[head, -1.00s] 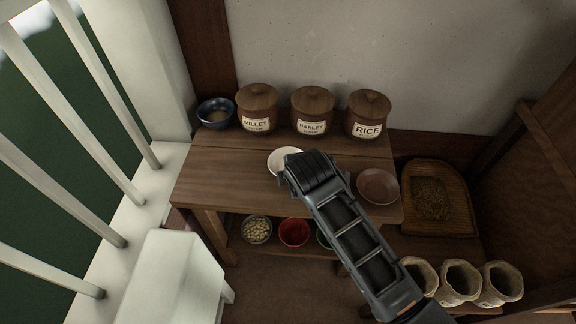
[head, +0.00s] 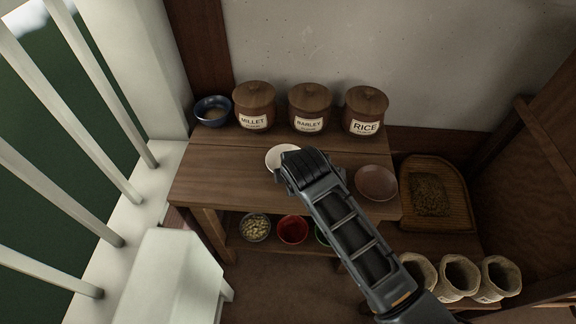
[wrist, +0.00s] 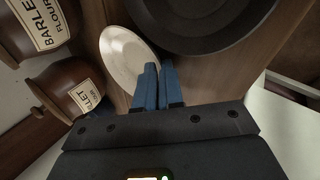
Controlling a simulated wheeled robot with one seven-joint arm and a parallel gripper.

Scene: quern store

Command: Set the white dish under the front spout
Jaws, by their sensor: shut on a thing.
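The white dish (head: 281,157) is a pale, shallow round dish over the middle of the wooden table in the head view, partly hidden by my gripper. In the wrist view the dish (wrist: 126,57) lies just beyond the blue fingertips. My gripper (wrist: 159,84) has its two fingers nearly together at the dish's near rim, shut on it. Whether the dish rests on the tabletop or is slightly lifted I cannot tell. No spout can be made out in either view.
Millet (head: 254,106), barley (head: 310,107) and rice (head: 365,110) jars line the table's back, with a blue bowl (head: 212,110) left. A brownish plate (head: 376,183) sits right. A large dark round thing (wrist: 200,18), unclear what, fills the wrist view's top. Bare wood (head: 225,178) lies left.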

